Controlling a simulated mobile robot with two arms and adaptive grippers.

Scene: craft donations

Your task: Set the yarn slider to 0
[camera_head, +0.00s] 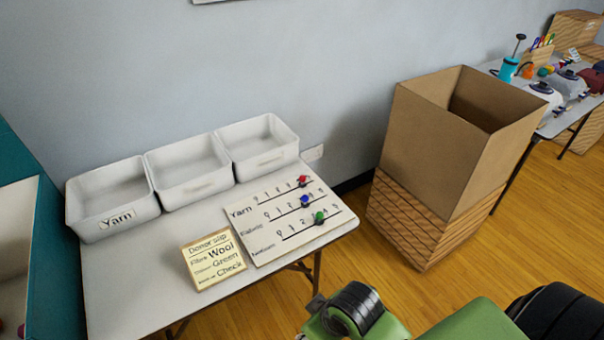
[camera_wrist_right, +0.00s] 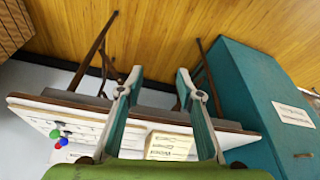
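The white slider board (camera_head: 270,238) lies on the table with three numbered rows. Its top row is labelled Yarn, and the red knob (camera_head: 302,181) sits toward that row's right end, far from the 0 at the left. The blue knob (camera_head: 305,201) and green knob (camera_head: 319,217) sit on the rows below. My right gripper (camera_wrist_right: 158,74) is open and empty in the right wrist view, with the table edge beyond its fingers and the board to the left. In the head view my right arm shows at the bottom, right of the table. My left gripper is not in view.
Three white bins (camera_head: 187,187) line the table's back, the left one labelled Yarn. A donor slip (camera_head: 212,260) lies against the board's left side. A large cardboard box (camera_head: 440,150) stands right of the table, and a teal cabinet (camera_head: 55,270) stands left.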

